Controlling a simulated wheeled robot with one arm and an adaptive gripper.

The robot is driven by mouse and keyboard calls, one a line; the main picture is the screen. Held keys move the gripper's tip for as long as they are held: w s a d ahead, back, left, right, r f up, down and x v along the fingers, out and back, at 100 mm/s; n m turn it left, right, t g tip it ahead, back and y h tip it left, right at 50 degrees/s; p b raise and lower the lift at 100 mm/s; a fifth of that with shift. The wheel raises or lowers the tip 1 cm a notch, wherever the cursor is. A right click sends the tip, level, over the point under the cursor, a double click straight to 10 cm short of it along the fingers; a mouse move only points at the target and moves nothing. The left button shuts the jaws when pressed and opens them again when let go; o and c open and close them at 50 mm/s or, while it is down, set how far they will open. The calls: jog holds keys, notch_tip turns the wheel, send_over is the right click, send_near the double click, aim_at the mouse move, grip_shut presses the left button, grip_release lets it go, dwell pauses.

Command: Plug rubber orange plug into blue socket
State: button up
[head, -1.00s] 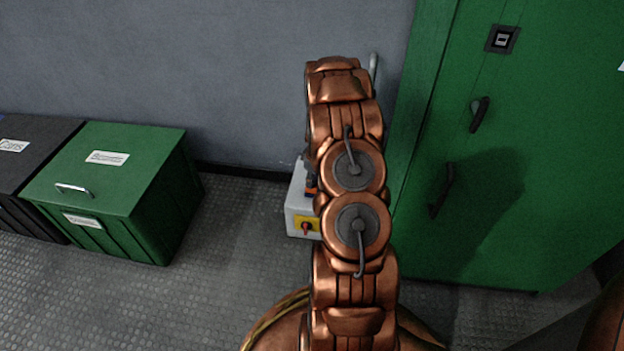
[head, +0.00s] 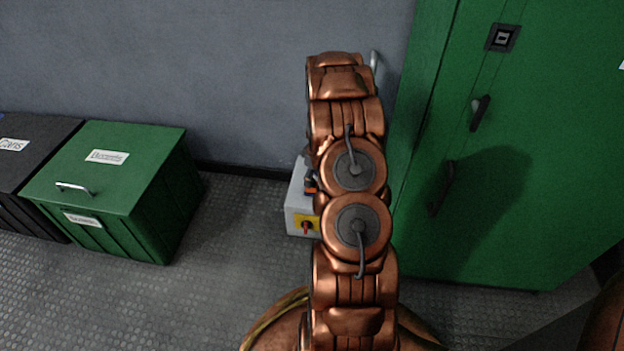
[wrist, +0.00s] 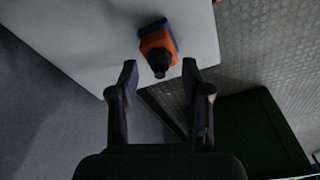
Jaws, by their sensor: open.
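The orange plug (wrist: 156,41), with a dark round end, is at the white box in the wrist view. A blue part (wrist: 174,39), which looks like the blue socket, shows along its edge, touching or right behind it; I cannot tell how they are joined. My gripper (wrist: 160,78) is open, its two dark fingers apart, with the plug's dark end just beyond the fingertips and between them. In the head view a small orange piece (head: 310,191) shows beside my arm on the box; my arm hides the gripper and most of the box.
The white box (head: 299,215) has a yellow panel with a red switch (head: 306,225) and stands on the floor by the wall. A green cabinet (head: 500,150) is close on the right. Green (head: 110,165) and black (head: 30,150) bins stand left. Floor between bins and box is clear.

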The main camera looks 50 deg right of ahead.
notch_tip(320, 180, up, 10)
jog(key=s, duration=0.1)
jog(key=shift+s+d+r, duration=0.15)
jog(key=shift+s+r, duration=0.05)
jog(key=shift+s, duration=0.05)
dwell(0.4)
jog(key=s+a+r+g+p, duration=0.1)
jog(key=s+a+r+p, duration=0.1)
jog(key=a+r+p, duration=0.85)
jog(key=s+a+r+m+p, duration=0.1)
jog(key=s+a+r+p, duration=0.45)
jog(key=r, duration=0.95)
jog(key=a+r+g+p, duration=0.1)
jog(key=a+r+p, duration=0.5)
jog(key=a+r, duration=0.5)
jog(key=s+a+r+p, duration=0.5)
jog(key=s+r+p, duration=0.5)
jog(key=r, duration=0.2)
jog(key=s+a+r+m+g+p, duration=0.1)
jog(key=s+a+r+p, duration=0.5)
jog(key=s+r+p, duration=0.3)
notch_tip(320, 180, up, 4)
jog(key=shift+s+g+p, duration=0.3)
jog(key=shift+s+p, duration=0.1)
jog(key=shift+s, duration=0.5)
